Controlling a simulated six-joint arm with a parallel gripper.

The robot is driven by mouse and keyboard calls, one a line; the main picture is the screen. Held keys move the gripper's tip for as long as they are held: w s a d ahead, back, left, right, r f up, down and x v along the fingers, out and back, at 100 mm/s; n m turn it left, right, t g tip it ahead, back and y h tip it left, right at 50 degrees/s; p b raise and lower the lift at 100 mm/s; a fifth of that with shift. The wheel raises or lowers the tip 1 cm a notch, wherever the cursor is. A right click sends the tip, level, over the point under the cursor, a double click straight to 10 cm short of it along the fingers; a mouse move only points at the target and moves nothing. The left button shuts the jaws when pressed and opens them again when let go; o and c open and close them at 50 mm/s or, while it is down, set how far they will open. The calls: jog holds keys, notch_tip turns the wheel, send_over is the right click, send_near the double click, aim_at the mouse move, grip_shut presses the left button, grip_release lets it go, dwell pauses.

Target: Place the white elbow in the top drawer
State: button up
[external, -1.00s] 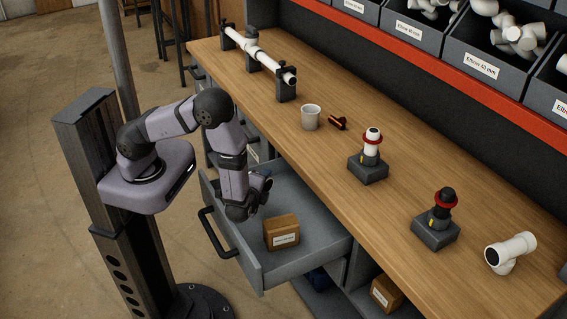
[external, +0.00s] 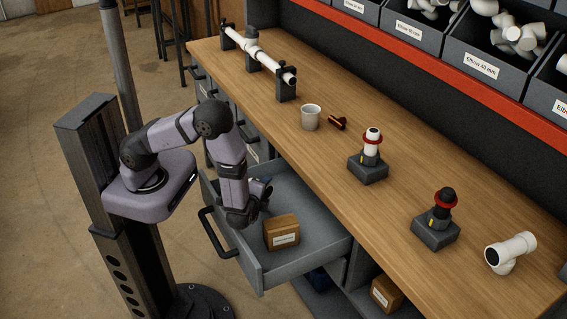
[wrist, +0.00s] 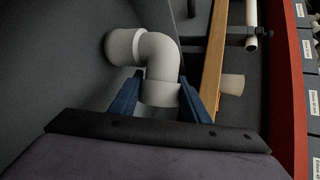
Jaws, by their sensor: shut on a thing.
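The white elbow (wrist: 155,55) is between the two blue fingers of my gripper (wrist: 158,88) in the wrist view. My gripper is shut on one end of it, and the other end bends to the left against a dark grey surface; I cannot tell whether it touches. In the external view my gripper (external: 262,192) is down inside the open drawer (external: 300,264) just under the bench top.
A cardboard box (external: 282,233) stands in the same drawer, close to my gripper. The wooden bench (external: 330,165) edges the drawer. On it are a grey cup (external: 311,117), two stands with red rings (external: 372,160) and a white pipe fitting (external: 511,252).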

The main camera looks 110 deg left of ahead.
jog(key=shift+f, duration=0.6)
jog(key=o, duration=1.2)
jog(key=shift+c, duration=0.2)
jog(key=shift+d+r, duration=0.1)
jog(key=p+v, duration=0.5)
jog(key=v, duration=0.2)
jog(key=shift+d, duration=0.35)
jog(key=shift+r, duration=0.1)
